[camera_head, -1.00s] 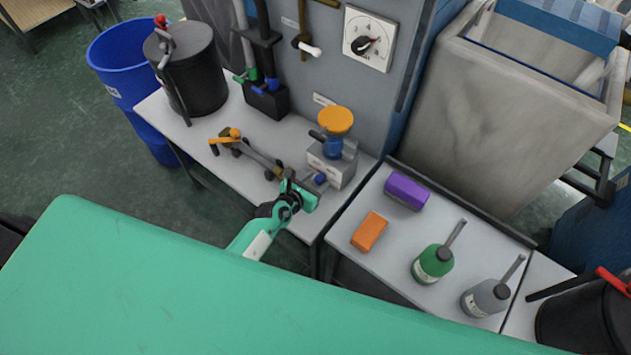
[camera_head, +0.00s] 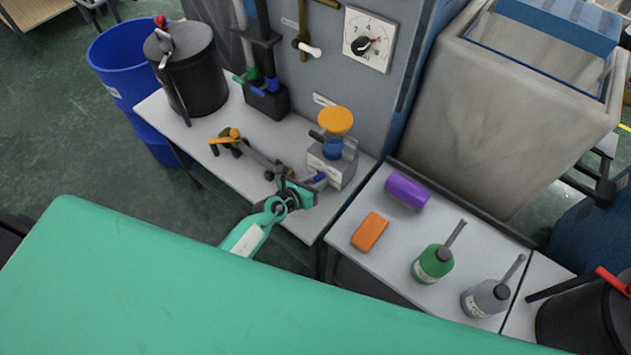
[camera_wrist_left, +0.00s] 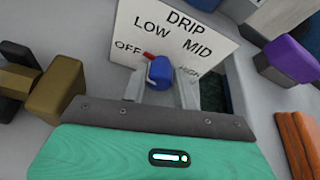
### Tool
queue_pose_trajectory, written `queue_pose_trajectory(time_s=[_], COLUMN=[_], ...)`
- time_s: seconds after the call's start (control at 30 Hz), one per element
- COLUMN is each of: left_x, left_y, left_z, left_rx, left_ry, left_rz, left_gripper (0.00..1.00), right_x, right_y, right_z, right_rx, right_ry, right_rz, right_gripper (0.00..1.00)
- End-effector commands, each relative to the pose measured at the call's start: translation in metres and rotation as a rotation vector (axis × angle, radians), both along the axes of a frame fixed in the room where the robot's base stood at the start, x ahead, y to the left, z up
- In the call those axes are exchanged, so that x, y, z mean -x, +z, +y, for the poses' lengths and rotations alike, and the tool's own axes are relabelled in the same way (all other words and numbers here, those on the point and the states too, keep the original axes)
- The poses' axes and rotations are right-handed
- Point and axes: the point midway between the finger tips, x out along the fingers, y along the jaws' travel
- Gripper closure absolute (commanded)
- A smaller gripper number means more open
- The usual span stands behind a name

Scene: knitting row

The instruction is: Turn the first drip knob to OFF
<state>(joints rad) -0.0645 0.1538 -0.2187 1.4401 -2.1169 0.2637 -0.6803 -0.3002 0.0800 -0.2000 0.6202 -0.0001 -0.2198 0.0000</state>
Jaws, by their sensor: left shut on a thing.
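The first drip knob is a small blue knob (camera_wrist_left: 160,73) with a red pointer, low on a white plate (camera_wrist_left: 185,40) marked DRIP, OFF, LOW, MID and HIGH. The red pointer (camera_wrist_left: 148,56) points up and left, near OFF and LOW; I cannot tell exactly which mark it meets. The knob also shows in the head view (camera_head: 319,177), on the front of a grey box (camera_head: 335,168). My left gripper (camera_head: 307,187) is at the box, and its two fingers (camera_wrist_left: 160,90) are shut on the knob from both sides. My right gripper is not in view.
An orange-topped cup (camera_head: 335,121) stands on the box. A purple block (camera_head: 407,192), an orange block (camera_head: 369,231) and two bottles (camera_head: 433,263) stand on the right table. A black pot (camera_head: 189,75) stands at left.

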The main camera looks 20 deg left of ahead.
Motion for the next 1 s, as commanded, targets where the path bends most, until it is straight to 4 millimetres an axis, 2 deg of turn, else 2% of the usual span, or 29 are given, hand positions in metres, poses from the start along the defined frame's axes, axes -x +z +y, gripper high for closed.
queue_pose_trajectory(time_s=[0.33,0.73,0.77,0.83,1.0], left_x=[-0.0007,-0.0005,-0.0005,-0.0005,-0.0005], left_y=[-0.0016,-0.0010,-0.0010,-0.0010,-0.0008], left_z=[0.0024,0.0025,0.0025,0.0024,0.0022], left_rx=[0.199,0.222,0.222,0.222,0.221], left_ry=[0.000,0.001,0.001,0.001,0.001], left_rz=[0.073,0.082,0.082,0.082,0.082], left_gripper=[0.94,0.94,0.66,0.52,0.50], right_x=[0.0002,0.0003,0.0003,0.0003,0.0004], right_y=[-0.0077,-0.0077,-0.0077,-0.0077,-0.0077], right_z=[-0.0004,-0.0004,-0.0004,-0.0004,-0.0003], right_rx=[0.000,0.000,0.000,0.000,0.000], right_ry=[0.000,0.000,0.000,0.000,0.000], right_rz=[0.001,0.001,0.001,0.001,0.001], right_gripper=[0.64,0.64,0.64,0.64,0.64])
